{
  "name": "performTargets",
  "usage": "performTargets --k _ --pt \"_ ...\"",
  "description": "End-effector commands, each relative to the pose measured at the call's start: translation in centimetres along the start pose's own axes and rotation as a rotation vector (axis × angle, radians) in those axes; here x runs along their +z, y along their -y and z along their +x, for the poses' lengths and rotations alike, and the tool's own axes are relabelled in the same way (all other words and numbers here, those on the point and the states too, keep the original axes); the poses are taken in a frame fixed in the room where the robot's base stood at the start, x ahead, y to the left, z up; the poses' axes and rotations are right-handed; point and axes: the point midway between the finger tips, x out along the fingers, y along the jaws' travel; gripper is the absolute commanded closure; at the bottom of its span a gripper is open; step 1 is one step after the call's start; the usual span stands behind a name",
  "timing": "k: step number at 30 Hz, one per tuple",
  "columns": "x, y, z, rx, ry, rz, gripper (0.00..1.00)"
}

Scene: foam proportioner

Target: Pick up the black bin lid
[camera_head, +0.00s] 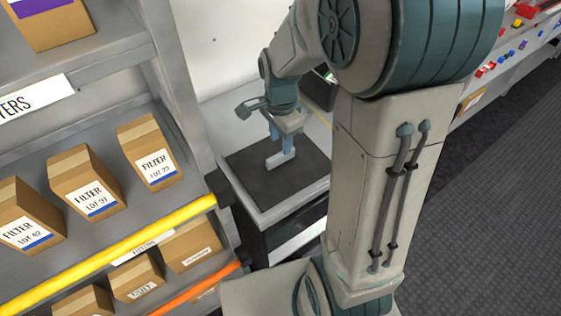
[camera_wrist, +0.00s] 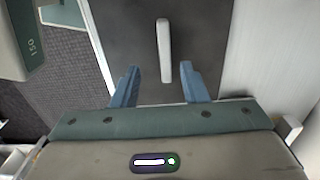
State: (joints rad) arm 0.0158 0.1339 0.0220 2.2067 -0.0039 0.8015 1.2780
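The black bin lid (camera_head: 254,189) lies flat on top of a grey bin or cabinet beside the shelf in the head view. A pale bar handle (camera_head: 280,158) stands up from its middle. In the wrist view the dark lid (camera_wrist: 133,38) fills the upper middle and the pale handle (camera_wrist: 164,50) points away from me. My gripper (camera_head: 283,143) is above the handle, fingers down. In the wrist view my gripper (camera_wrist: 160,88) is open, with blue fingers wide apart and the near end of the handle between them in the picture. I cannot tell whether the fingers touch anything.
A shelf with filter boxes (camera_head: 87,182) stands close on the left, with a yellow rail (camera_head: 110,255) at its edge. A white wall is behind the bin. A bench with small coloured parts (camera_head: 510,52) is at the upper right. Open dark floor (camera_head: 490,200) lies right.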

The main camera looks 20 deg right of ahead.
Motion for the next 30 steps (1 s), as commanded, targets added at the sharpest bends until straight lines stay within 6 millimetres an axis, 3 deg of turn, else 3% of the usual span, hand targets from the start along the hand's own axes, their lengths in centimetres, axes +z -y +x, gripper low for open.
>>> performTargets --k 7,16,25,26,30 --pt "-0.1 0.2 1.6 0.003 0.001 0.000 0.60" --pt "-0.4 0.7 5.2 0.002 0.001 0.001 0.60" --pt "-0.4 0.7 5.8 0.000 0.000 0.000 0.60" --pt "-0.4 0.7 5.7 0.000 0.000 0.000 0.63" --pt "-0.4 0.7 5.7 0.000 0.000 -0.001 1.00"
